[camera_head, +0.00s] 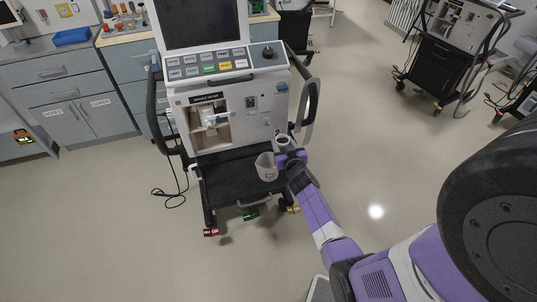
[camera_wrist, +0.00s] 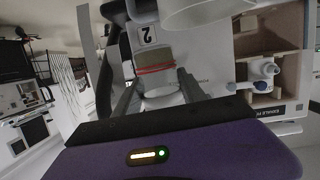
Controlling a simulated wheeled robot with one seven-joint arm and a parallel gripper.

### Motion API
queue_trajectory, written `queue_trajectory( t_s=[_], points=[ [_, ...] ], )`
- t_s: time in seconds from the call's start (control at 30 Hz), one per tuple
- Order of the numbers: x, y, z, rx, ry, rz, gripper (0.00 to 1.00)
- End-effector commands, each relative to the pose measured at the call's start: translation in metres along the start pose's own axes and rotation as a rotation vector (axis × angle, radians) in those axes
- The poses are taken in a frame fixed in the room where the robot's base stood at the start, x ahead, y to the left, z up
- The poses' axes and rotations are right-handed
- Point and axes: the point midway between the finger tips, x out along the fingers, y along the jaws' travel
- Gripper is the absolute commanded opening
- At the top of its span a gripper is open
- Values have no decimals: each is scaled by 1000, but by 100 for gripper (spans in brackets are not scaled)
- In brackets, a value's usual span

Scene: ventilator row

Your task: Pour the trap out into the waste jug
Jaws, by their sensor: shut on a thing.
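The trap (camera_head: 283,140) is a small round cup. My gripper (camera_head: 291,157) is shut on it, in front of the ventilator's lower right side. In the wrist view the trap (camera_wrist: 155,70) is clear with red lines around it, between the two fingers (camera_wrist: 158,90). What it holds is not clear. The waste jug (camera_head: 266,168) is a pale, translucent open jug with a red mark, on the cart's black shelf. The trap is beside and above it, up and right in the head view. Part of the jug (camera_wrist: 205,14) shows at the wrist view's top edge.
The ventilator (camera_head: 210,75) stands behind, with side handles and an open filter bay (camera_head: 211,124). The black shelf (camera_head: 232,184) has bare room left of the jug. A cable (camera_head: 172,197) lies on the floor at left. Drawers and a counter stand behind left.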

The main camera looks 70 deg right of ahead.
Motion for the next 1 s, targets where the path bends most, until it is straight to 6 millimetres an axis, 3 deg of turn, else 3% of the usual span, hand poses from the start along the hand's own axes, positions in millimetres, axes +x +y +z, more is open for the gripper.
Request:
queue_trajectory(
  t_s=[0.1, 0.33, 0.47, 0.63, 1.0],
  points=[
    [7, 38, -2, 9, -9, 38, 8],
    [10, 77, 15, 19, -19, 42, 8],
    [8, 79, 26, 22, -17, 12, 8],
    [5, 68, 37, 21, -5, -40, 8],
    [3, 60, 38, 17, 7, -66, 8]
  ],
)
